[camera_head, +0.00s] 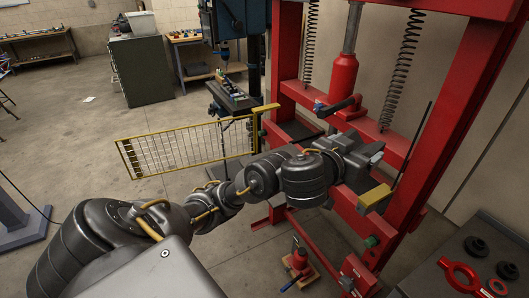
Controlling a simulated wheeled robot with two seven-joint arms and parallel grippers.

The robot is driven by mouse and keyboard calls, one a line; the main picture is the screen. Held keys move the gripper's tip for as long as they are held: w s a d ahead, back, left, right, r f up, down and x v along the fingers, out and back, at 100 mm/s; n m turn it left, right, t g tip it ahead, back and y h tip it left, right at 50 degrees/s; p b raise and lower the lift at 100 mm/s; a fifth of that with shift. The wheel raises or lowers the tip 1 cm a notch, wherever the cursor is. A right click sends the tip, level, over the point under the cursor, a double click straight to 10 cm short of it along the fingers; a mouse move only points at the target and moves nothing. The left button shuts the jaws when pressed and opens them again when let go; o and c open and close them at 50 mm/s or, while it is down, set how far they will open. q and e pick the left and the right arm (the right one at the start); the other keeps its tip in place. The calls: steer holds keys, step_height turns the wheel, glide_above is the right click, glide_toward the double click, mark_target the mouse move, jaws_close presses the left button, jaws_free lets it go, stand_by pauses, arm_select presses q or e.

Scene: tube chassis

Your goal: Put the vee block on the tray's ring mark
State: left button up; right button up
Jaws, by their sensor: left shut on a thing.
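My left arm reaches from the lower left to the red press, and its gripper (365,155) is over the press bed. The gripper is shut on a grey metal piece, which looks like the vee block (374,150). The fingers and wrist hide much of it, and its groove cannot be made out. The dark tray (437,285) is at the lower right, apart from the gripper, and is cut off by the picture's edge. My right gripper is not in view.
The red press frame (428,160) surrounds the gripper, with a red ram (343,75) and springs above. A yellow-topped box (375,197) is on its front. Black round parts (476,246) and a red ringed tool (460,275) are on the tray. A yellow mesh guard (185,150) stands left.

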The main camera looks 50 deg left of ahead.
arm_select(q)
steer(key=shift+r, duration=0.2)
steer(key=shift+d+r, duration=0.1)
steer(key=shift+d, duration=0.05)
steer(key=d+f+m+h+p, duration=0.15)
steer(key=d+f, duration=0.35)
steer(key=d, duration=0.5)
steer(key=d+f+p, duration=0.3)
steer(key=d+f, duration=0.2)
steer(key=d, duration=0.5)
steer(key=w+a+f+n+g+y+p, duration=0.1)
steer(key=w+f+n+y+p, duration=0.15)
steer(key=f+n+y, duration=0.4)
steer(key=w+f+n+g+y+p, duration=0.1)
steer(key=w+f+y+p, duration=0.15)
steer(key=f, duration=0.65)
steer(key=s+a+f+n+g+y, duration=0.1)
steer(key=a+n+g+y, duration=0.3)
steer(key=a, duration=0.3)
steer(key=s+a+f+n+g+y+p, duration=0.1)
steer(key=s+a+n+g+y, duration=0.1)
steer(key=a+n+g+y, duration=0.2)
steer(key=a+n+g, duration=0.1)
steer(key=a+g, duration=0.1)
steer(key=a, duration=0.1)
steer(key=shift+s+p, duration=0.25)
steer(key=shift+p, duration=0.05)
